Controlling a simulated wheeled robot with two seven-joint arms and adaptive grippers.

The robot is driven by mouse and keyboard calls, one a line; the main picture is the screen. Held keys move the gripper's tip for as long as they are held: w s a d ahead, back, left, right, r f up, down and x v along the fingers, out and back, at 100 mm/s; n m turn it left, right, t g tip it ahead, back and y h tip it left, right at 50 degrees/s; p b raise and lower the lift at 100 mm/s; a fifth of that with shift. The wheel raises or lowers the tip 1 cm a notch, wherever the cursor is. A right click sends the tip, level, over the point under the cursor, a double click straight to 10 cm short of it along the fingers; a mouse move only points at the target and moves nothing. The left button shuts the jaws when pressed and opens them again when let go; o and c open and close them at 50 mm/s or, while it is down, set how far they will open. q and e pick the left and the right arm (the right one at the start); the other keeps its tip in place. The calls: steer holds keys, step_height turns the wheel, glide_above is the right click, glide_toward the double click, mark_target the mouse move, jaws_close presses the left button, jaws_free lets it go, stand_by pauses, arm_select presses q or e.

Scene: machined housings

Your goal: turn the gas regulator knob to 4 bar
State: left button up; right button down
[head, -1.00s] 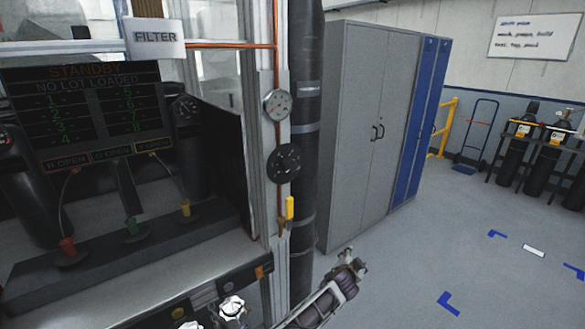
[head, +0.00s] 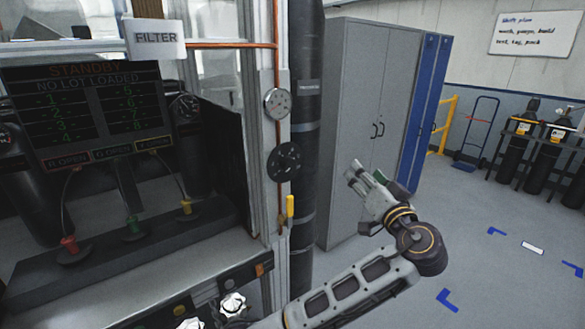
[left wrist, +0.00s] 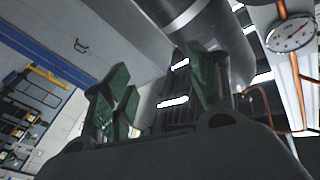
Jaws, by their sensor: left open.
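The gas regulator knob (head: 284,161) is a round black dial on the pale post, with small light marks around it too small to read. A white round pressure gauge (head: 277,103) sits just above it; a gauge face (left wrist: 291,33) also shows at the upper right of the left wrist view. My left gripper (head: 362,176) is raised to the right of the knob, in front of the grey cabinet and apart from the knob. Its green-padded fingers (left wrist: 155,95) are spread and empty in the left wrist view. My right gripper is in neither view.
A yellow-handled valve (head: 290,207) hangs below the knob on the copper pipe. A thick dark pipe (head: 306,130) stands right beside the post. The grey cabinet (head: 365,110) is behind my left gripper. A standby screen (head: 85,115) is at left. Open floor lies right.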

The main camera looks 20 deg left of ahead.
mark_target(291, 167)
arm_select(q)
steer(key=s+a+r+n+g+y, duration=0.1)
steer(key=s+a+n+g+y, duration=0.4)
steer(key=s+n, duration=0.5)
steer(key=shift+s+a+n+g+y, duration=0.25)
steer(key=shift+a+g, duration=0.25)
steer(key=shift+a, duration=0.7)
steer(key=shift+w+a+r, duration=0.1)
steer(key=shift+w, duration=0.05)
steer(key=p+x, duration=0.4)
steer(key=x, duration=0.7)
steer(key=shift+a+r, duration=0.15)
steer(key=shift+x, duration=1.15)
steer(key=c, duration=1)
